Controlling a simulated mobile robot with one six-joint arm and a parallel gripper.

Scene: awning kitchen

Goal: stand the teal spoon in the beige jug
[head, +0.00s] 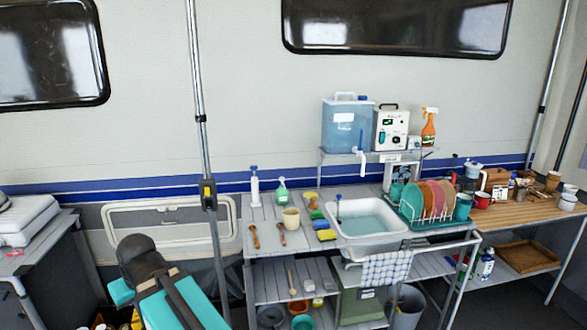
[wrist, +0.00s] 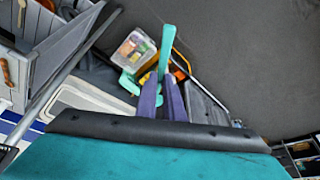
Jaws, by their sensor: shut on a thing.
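My gripper (wrist: 162,82) shows in the wrist view, its two dark purple fingers shut on the teal spoon (wrist: 167,42). The gripper and spoon are held over the floor, away from the counter. In the head view my arm is at the lower left, and neither the gripper nor the spoon can be made out there. The beige jug (head: 291,217) stands upright on the left part of the sink counter, well to the right of my arm.
Two wooden-handled utensils (head: 254,236) lie left of the jug, with a yellow sponge (head: 326,235) to its right. The white sink basin (head: 368,220) and dish rack (head: 428,205) are further right. A metal awning pole (head: 203,130) stands between my arm and the counter.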

